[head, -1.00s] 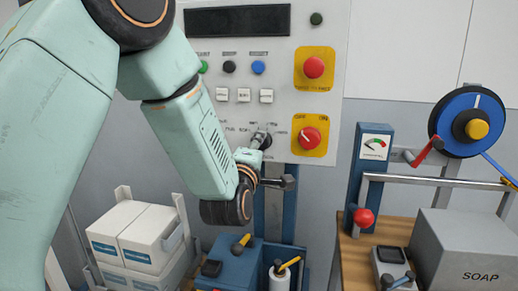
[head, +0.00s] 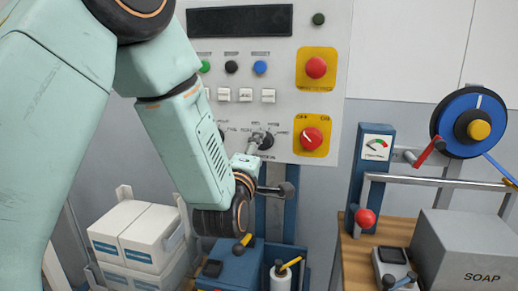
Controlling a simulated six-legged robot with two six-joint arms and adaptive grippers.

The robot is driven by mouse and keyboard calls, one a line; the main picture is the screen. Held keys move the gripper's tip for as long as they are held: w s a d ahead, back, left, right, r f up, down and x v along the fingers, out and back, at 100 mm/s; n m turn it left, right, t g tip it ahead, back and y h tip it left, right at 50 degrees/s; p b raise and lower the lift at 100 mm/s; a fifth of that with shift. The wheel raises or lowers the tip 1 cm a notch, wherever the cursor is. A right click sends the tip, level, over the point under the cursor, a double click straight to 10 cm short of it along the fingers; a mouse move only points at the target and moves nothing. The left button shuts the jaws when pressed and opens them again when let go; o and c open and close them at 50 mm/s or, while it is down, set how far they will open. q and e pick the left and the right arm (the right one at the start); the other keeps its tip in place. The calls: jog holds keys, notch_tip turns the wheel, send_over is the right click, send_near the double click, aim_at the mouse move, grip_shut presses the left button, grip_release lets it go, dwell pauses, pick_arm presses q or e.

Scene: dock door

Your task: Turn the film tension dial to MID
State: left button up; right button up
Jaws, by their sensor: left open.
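The film tension dial appears to be the dark round knob (head: 267,141) low on the pale control panel, with small labels around it too blurred to read. Its pointer setting cannot be made out. My left gripper (head: 271,167) is open, its two fingers spread wide in front of the panel. The upper fingertip is at the dial's lower left edge and overlaps it in the picture; I cannot tell whether they touch. The other finger is lower right, clear of the dial. Nothing shows between the fingers. My right gripper is not in view.
Right of the dial is a red switch (head: 312,138) on a yellow plate, with a red stop button (head: 316,68) above. White buttons (head: 246,95) sit above the dial. Below stand a blue unit (head: 235,266) and stacked white boxes (head: 140,232). A SOAP box (head: 465,255) is at right.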

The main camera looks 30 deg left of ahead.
pick_arm(q)
jog(key=shift+v, duration=2.4)
jog(key=s+d+f+m+g+h, duration=0.1)
jog(key=s+f+m+g, duration=0.3)
jog(key=f, duration=0.5)
jog(key=s+d+f+m+g+h+b, duration=0.1)
jog(key=s+d+f+m+g+h, duration=0.15)
jog(key=f+m, duration=0.5)
jog(key=s+d+f+m+g+h, duration=0.1)
jog(key=s+f+m+g, duration=0.3)
jog(key=f, duration=0.7)
jog(key=s+f+m+g+b, duration=0.1)
jog(key=s+f+g, duration=0.3)
jog(key=s+f, duration=0.4)
jog(key=s+d+f+m+g+b, duration=0.1)
jog(key=s+f+g, duration=0.3)
jog(key=s+f, duration=0.5)
jog(key=s+m, duration=0.1)
jog(key=s, duration=0.7)
jog(key=shift+f, duration=0.2)
